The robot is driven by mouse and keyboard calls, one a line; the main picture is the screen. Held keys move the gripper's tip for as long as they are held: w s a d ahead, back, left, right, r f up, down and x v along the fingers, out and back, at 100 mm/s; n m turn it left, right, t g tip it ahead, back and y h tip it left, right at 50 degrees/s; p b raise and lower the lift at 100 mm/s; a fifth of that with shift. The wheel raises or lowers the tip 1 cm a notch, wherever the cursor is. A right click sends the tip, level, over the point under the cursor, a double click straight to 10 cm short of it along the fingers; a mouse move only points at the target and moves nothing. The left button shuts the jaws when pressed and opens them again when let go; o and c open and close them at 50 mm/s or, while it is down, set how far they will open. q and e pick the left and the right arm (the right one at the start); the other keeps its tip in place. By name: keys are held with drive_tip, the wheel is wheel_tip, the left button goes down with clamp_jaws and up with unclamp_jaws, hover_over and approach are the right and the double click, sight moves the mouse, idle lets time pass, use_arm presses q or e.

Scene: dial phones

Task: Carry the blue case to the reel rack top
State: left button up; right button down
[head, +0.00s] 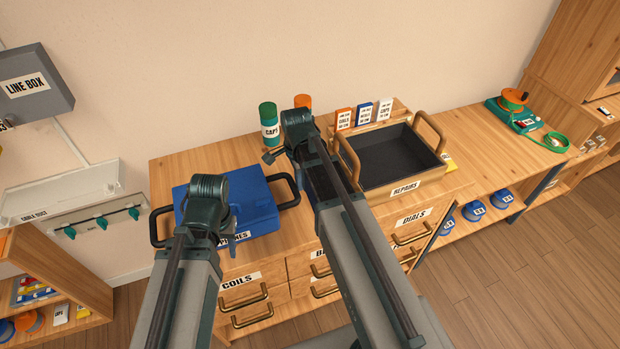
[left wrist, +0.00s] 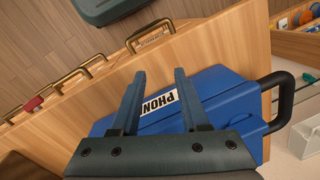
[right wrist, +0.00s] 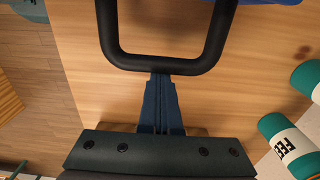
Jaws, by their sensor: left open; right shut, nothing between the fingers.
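The blue case (head: 250,205), with black handles at its two ends, lies on the wooden drawer cabinet in the head view. Its "PHONES" label faces the front. In the left wrist view my left gripper (left wrist: 158,82) is open, its fingers above the case (left wrist: 225,95) on either side of the label, holding nothing. In the right wrist view my right gripper (right wrist: 160,82) is shut and empty, its tips at the bar of the case's black handle (right wrist: 165,65). Whether they touch it, I cannot tell. The low rack with blue reels has a wooden top (head: 475,130) at the right.
A black-lined repairs tray (head: 385,160) stands right of the case, with small cards (head: 365,113) behind it. A green and white can (head: 269,125) stands behind the case. A teal device with a green strap (head: 515,110) occupies part of the rack top; its left part is clear.

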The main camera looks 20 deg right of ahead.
sight(264, 186)
drive_tip(key=a, duration=1)
drive_tip(key=shift+s+a, duration=0.1)
drive_tip(key=shift+s, duration=0.1)
drive_tip(key=shift+d, duration=1.7)
use_arm(q)
drive_tip(key=shift+r+p, duration=0.55)
use_arm(e)
drive_tip(key=shift+d+r, duration=0.4)
drive_tip(key=shift+r, duration=0.15)
use_arm(q)
wheel_tip(264, 186, up, 9)
drive_tip(key=p, duration=0.9)
drive_tip(key=shift+o, duration=0.3)
use_arm(e)
wheel_tip(264, 186, up, 9)
